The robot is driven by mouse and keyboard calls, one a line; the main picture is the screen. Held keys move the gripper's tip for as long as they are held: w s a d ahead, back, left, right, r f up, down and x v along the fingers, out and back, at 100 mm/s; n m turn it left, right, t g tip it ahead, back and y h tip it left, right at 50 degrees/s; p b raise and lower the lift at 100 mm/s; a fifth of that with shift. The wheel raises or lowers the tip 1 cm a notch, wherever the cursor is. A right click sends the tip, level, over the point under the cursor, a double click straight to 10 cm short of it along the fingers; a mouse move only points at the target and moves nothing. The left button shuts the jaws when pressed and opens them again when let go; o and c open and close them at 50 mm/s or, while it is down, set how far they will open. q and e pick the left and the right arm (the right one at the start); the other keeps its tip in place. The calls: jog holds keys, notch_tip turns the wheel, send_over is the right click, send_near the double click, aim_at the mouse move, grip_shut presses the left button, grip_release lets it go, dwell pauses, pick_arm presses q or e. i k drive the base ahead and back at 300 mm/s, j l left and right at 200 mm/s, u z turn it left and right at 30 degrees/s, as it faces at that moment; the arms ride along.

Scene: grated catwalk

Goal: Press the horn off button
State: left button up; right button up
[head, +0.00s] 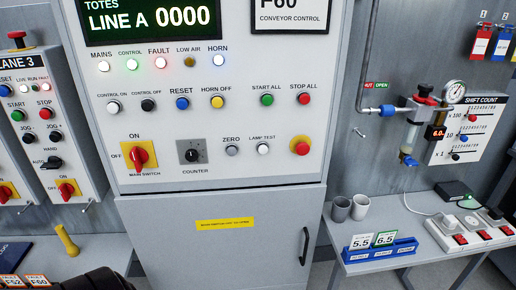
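The yellow HORN OFF button (217,102) sits on the grey control panel (280,180), right of the blue RESET button (182,103) and left of the green START ALL button (267,99). Its label is above it. The HORN lamp (218,61) above looks bright and whitish, and the red FAULT lamp (162,64) looks lit. Nothing covers the yellow button. Neither gripper can be made out. A dark rounded shape (105,279) shows at the bottom left edge; I cannot tell what it is.
A LANE 3 box (45,90) with its own buttons stands at left. A red button on a yellow base (301,147) is lower right on the panel. At right, a table (400,262) holds cups (341,208) and a power strip (470,232). Space before the panel is clear.

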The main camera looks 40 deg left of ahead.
aim_at(217, 102)
jog(key=u, duration=1.55)
